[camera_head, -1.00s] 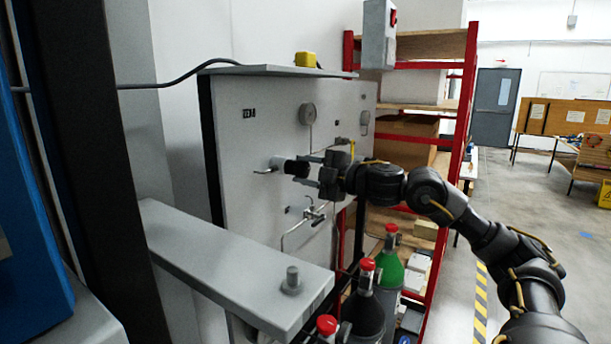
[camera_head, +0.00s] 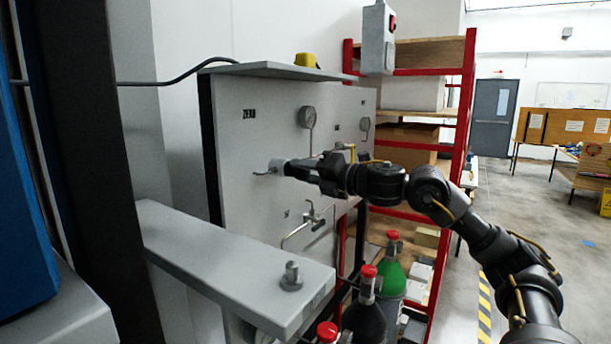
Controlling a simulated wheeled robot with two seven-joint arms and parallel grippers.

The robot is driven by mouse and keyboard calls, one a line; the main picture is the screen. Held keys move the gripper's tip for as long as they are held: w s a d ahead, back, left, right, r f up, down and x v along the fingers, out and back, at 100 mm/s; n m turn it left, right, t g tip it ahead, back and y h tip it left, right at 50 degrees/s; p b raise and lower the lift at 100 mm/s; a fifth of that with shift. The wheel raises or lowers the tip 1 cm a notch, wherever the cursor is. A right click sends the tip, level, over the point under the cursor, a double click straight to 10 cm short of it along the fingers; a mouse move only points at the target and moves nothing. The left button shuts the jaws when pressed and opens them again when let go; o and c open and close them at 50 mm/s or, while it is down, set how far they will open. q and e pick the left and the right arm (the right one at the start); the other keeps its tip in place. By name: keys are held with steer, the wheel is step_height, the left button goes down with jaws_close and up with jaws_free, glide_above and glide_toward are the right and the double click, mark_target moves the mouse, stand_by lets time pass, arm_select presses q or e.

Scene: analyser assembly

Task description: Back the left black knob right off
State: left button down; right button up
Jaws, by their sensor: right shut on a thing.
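The left black knob (camera_head: 295,171) sits on a light grey valve body (camera_head: 277,165) on the front of the grey upright panel (camera_head: 245,140). My right gripper (camera_head: 307,171) reaches in from the right and is shut on the knob. The fingers are turned nearly edge-on and cover much of the knob, so its thread is hidden. My left gripper is out of view.
A gauge (camera_head: 307,117) is above the gripper, and a tap with a bent pipe (camera_head: 314,216) is below. A grey beam (camera_head: 235,265) juts out in front. Red-capped cylinders (camera_head: 392,270) stand below, beside a red shelf rack (camera_head: 466,110).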

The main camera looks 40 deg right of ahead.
steer(key=shift+n+b, duration=0.35)
steer(key=shift+n, duration=1.55)
steer(key=o, duration=1)
steer(key=b+v, duration=1)
steer(key=v, duration=0.1)
